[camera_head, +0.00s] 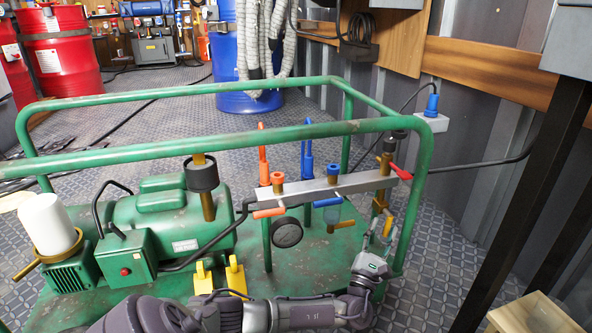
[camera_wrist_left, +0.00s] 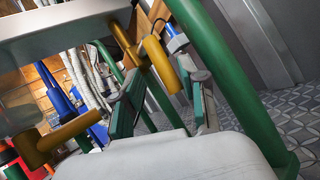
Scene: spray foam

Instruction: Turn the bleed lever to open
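A grey manifold bar (camera_head: 330,187) is mounted at the green frame's right side, with brass valves and coloured levers. A small red lever (camera_head: 400,171) sticks out at its right end, by a brass valve (camera_head: 382,190). Below it hangs a yellow-brass handle (camera_head: 388,226); it also shows in the left wrist view (camera_wrist_left: 161,66). I cannot tell for sure which one is the bleed lever. My left gripper (camera_head: 377,243) points up at the yellow handle from below. Its fingers (camera_wrist_left: 165,92) are apart, with the handle's lower end beyond or between the tips; contact is unclear. My right gripper is out of view.
A green tube frame (camera_head: 250,134) surrounds the pump, and one post (camera_head: 412,215) stands close to the right of my left gripper. A green motor (camera_head: 170,225) stands at left.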

